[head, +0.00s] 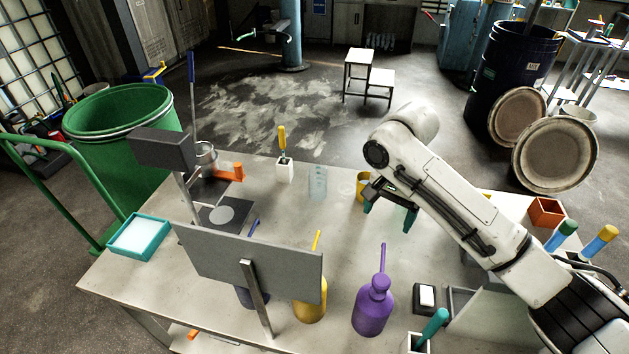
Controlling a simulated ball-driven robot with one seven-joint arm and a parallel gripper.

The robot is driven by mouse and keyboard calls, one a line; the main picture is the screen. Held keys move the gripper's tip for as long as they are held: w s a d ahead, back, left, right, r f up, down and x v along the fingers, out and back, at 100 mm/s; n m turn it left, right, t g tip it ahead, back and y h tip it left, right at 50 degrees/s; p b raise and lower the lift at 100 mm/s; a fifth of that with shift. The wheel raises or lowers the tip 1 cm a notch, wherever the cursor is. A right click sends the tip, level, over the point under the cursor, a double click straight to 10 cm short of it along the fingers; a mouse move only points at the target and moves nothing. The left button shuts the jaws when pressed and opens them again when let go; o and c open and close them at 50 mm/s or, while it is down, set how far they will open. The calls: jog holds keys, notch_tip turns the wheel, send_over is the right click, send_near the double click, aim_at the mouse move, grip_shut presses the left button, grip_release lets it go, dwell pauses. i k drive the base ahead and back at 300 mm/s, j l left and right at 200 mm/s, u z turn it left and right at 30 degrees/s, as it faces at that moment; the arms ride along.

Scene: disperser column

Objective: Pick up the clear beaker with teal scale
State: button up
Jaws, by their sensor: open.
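The clear beaker with teal scale (318,182) stands upright on the grey worktable (345,235), towards its far edge. It is see-through and faint against the table. My gripper (388,214) is above the table to the right of the beaker and nearer to me, apart from it. Its two teal-tipped fingers point down and are spread open. I see nothing held between them.
A yellow cup (362,188) stands between the beaker and my gripper. A white holder (284,170) with a yellow-handled tool is left of the beaker. A grey panel (247,264), yellow bottle (310,308) and purple bottle (373,308) stand nearer.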

aim_at(317, 174)
jog(key=i+j, duration=0.6)
jog(key=i, duration=0.15)
